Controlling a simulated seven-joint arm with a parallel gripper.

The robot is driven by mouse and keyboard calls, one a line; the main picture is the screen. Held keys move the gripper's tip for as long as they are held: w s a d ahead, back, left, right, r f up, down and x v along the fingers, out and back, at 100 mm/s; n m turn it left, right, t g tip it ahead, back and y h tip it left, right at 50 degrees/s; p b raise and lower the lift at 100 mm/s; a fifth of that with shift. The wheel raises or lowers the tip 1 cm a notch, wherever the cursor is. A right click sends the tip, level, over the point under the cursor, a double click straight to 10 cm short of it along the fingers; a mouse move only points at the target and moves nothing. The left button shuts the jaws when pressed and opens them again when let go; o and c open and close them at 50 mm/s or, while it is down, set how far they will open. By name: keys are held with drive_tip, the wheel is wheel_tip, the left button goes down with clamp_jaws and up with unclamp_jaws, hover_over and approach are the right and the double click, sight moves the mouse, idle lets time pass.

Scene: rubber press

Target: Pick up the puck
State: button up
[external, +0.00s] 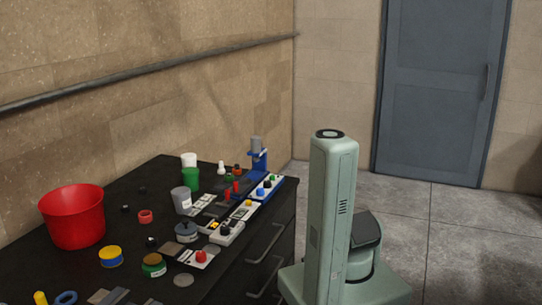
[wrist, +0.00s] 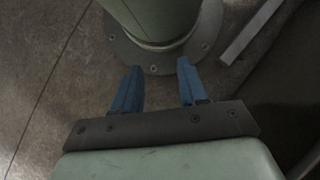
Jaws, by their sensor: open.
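My gripper (wrist: 158,72) shows in the wrist view with its two blue fingers apart and nothing between them. It hangs over the floor beside my own base, away from the table. In the external view my gripper cannot be made out. I cannot tell for sure which thing is the puck. A flat grey disc (external: 183,280) lies at the table's front edge, and small black pieces (external: 151,242) and (external: 125,209) lie farther back on the left. No puck shows in the wrist view.
The black table (external: 100,288) is crowded. A red bucket (external: 72,218) stands at left, grey (external: 181,201) and green (external: 190,181) cups mid-table, and a blue press (external: 258,160) at the back right. Control boxes line the right edge. A rail (external: 150,73) runs along the wall.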

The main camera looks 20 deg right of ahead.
drive_tip(key=o, duration=0.7)
drive_tip(key=shift+c, duration=0.2)
